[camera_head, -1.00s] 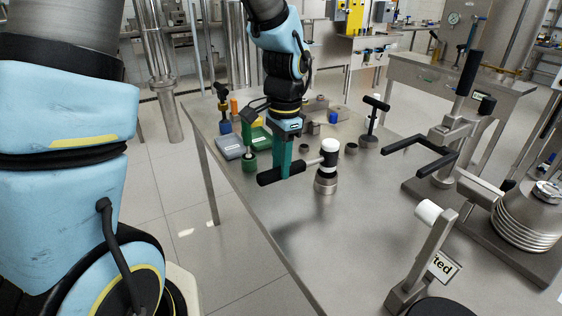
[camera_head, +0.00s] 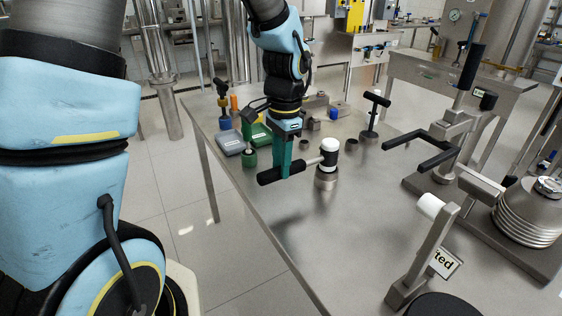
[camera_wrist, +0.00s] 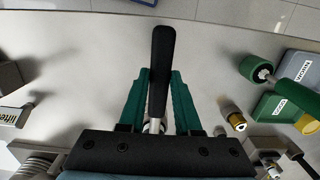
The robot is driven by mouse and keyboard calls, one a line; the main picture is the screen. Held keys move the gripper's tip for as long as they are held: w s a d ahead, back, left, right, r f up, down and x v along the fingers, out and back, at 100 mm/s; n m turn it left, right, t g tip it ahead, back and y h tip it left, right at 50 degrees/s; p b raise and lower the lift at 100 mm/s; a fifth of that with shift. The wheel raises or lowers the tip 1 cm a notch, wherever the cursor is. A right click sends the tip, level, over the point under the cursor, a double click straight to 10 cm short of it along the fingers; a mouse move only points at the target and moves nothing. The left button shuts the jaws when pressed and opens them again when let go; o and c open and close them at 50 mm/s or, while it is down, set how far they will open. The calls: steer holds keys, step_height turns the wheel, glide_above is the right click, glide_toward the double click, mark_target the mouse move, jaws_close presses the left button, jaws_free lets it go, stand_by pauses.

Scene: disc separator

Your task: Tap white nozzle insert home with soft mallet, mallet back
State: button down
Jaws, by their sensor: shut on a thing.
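My gripper (camera_head: 284,158) has green fingers and is shut on the black handle (camera_head: 268,177) of the soft mallet. The handle also points up between the fingers in the wrist view (camera_wrist: 162,65). A short steel shaft leads right to the mallet head (camera_head: 329,158), which is black with a white upper face. The head is upright over a short steel cylinder (camera_head: 326,181) on the bench. I cannot tell whether they touch. The white nozzle insert cannot be made out there; the mallet head hides the cylinder's top.
Grey and green boxes (camera_head: 230,143) and a green-handled tool (camera_head: 249,157) lie left of the gripper. A black T-handled tool (camera_head: 375,101) stands behind right. A lever press (camera_head: 440,165), ringed steel stack (camera_head: 525,218) and white-ended bracket (camera_head: 424,252) stand right.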

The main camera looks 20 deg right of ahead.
steer(key=shift+f, duration=0.35)
steer(key=shift+f+b, duration=0.65)
steer(key=shift+f, duration=0.1)
steer(key=c, duration=0.5)
jaws_free()
steer(key=a, duration=0.3)
steer(key=s+a+p, duration=0.1)
steer(key=a, duration=0.2)
steer(key=s+a, duration=0.1)
steer(key=a, duration=0.2)
steer(key=shift+a+p, duration=0.3)
steer(key=shift+a, duration=0.1)
